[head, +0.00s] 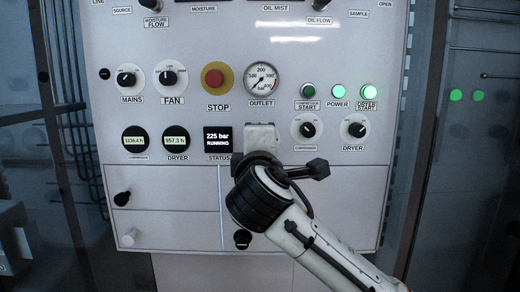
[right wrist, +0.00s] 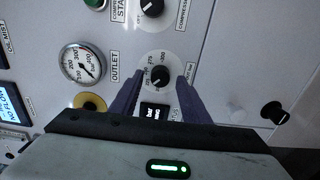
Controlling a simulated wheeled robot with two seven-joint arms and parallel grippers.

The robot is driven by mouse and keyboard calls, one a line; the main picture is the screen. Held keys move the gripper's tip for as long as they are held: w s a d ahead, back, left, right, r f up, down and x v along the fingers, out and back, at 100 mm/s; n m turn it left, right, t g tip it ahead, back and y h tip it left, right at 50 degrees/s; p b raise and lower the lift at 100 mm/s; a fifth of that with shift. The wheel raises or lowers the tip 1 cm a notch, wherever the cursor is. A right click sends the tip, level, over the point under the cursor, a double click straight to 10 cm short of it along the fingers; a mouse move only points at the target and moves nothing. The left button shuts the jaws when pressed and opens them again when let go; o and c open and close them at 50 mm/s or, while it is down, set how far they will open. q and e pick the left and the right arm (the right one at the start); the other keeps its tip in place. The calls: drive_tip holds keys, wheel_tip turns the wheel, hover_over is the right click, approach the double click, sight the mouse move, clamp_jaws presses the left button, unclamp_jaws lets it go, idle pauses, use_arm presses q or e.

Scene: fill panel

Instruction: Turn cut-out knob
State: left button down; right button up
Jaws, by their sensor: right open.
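The cut-out knob (right wrist: 160,76) is a black knob on a round white dial with a pressure scale in the right wrist view. Its white pointer mark shows, and its label beside it is partly readable. In the head view it is hidden behind my right gripper (head: 261,137). In the right wrist view my right gripper (right wrist: 158,82) is open, its two dark fingers on either side of the dial with space between them and the knob. I cannot tell how deep the tips reach. My left gripper is not in view.
The outlet gauge (head: 262,77), red stop button (head: 214,78), status screen (head: 217,140), compressor knob (head: 308,129) and dryer knob (head: 355,129) surround the spot. A black lower-panel knob (head: 242,239) sits near my right arm. The lower left panel face is mostly clear.

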drive_tip(key=s+b, duration=0.2)
drive_tip(key=s, duration=0.8)
drive_tip(key=w+d+f+m+g+y, duration=0.1)
drive_tip(key=w+f+m+g, duration=0.1)
drive_tip(key=f, duration=0.8)
drive_tip(key=w+d+f+m+g+y, duration=0.1)
drive_tip(key=f+g, duration=0.1)
drive_tip(key=f, duration=0.9)
drive_tip(key=s+d+f+m+g+y, duration=0.1)
drive_tip(key=s+f+m, duration=0.1)
drive_tip(key=f, duration=0.7)
drive_tip(key=s+d+f+m+g, duration=0.1)
drive_tip(key=s+d+f+m, duration=0.15)
drive_tip(key=f, duration=0.55)
drive_tip(key=s+d+f+m+g, duration=0.1)
drive_tip(key=s+d+f+m, duration=0.3)
drive_tip(key=s+f, duration=0.8)
drive_tip(key=s+d+f+m+g, duration=0.2)
drive_tip(key=s+d+f+m, duration=0.2)
drive_tip(key=s+d+f, duration=0.3)
drive_tip(key=s+f, duration=0.5)
drive_tip(key=s, duration=0.2)
drive_tip(key=shift+d+f+h, duration=0.2)
drive_tip(key=shift+d+h, duration=0.1)
drive_tip(key=shift+d, duration=0.05)
drive_tip(key=shift+w+m, duration=0.1)
drive_tip(key=shift+m, duration=0.15)
